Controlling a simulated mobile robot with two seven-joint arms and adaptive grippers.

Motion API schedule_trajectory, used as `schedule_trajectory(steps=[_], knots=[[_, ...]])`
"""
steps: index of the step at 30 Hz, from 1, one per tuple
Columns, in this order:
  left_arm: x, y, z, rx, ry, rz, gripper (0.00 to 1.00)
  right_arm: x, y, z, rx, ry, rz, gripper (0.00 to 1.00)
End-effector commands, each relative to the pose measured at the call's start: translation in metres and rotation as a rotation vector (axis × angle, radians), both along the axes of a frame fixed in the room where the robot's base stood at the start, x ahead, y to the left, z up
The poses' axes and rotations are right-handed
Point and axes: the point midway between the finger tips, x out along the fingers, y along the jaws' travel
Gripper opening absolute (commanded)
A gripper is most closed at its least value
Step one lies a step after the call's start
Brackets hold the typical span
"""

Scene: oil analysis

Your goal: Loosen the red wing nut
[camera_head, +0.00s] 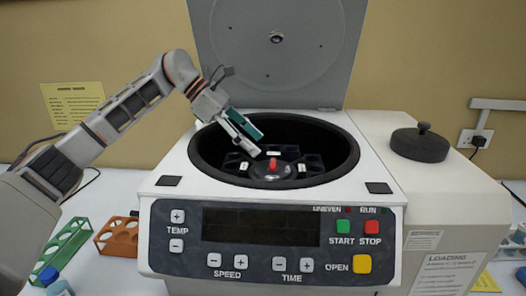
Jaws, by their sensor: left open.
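The red wing nut (273,164) sits at the centre of the dark rotor (290,172) inside the round bowl of the centrifuge (180,190). The centrifuge lid (275,50) stands open behind the bowl. My left gripper (256,146) reaches in from the upper left over the bowl. It is open, and its fingertips are just above and left of the wing nut, apart from it as far as I can see. A teal part shows at the gripper's fingers. My right gripper is not in view.
The bowl rim and raised lid surround my left gripper. A green rack (66,246) and an orange rack (119,237) stand on the table at left, with blue-capped bottles (48,275) in front. A black round lid (419,144) lies on the white housing at right.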

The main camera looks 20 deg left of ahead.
Motion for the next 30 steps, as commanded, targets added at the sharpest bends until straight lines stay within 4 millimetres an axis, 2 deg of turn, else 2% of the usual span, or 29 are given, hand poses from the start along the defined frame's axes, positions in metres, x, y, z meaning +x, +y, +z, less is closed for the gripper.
schedule_trajectory(steps=[7, 21, 30], knots=[[-0.003, 0.000, -0.006, 0.005, 0.018, 0.001, 0.56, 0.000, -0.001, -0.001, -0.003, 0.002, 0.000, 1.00], [0.010, -0.043, -0.049, 0.002, 0.018, 0.001, 0.56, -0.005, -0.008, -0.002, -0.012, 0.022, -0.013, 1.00], [0.012, -0.049, -0.057, 0.004, 0.016, 0.003, 0.56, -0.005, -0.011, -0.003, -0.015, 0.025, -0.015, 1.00]])
